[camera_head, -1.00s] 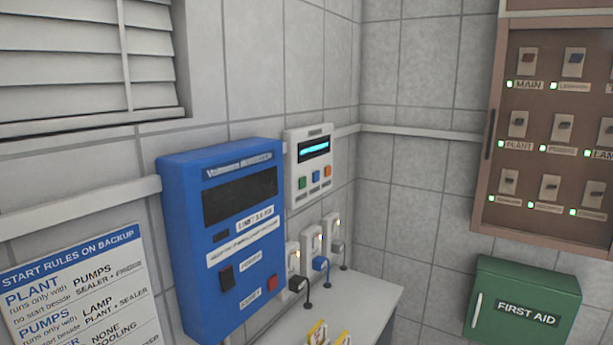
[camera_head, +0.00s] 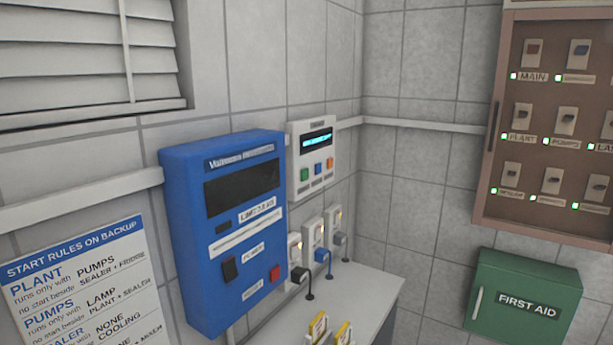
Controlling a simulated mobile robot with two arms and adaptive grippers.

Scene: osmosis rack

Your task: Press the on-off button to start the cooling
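I cannot tell from the picture which one is the on-off button for the cooling. Neither of my grippers is in view.
A pale counter (camera_head: 362,288) stands below, with plugged sockets (camera_head: 314,236) above it and small yellow-and-white items (camera_head: 330,328) at its front. A START RULES sign (camera_head: 85,285), a brown switch cabinet (camera_head: 488,205) with green lights and a green FIRST AID box (camera_head: 525,300) surround it.

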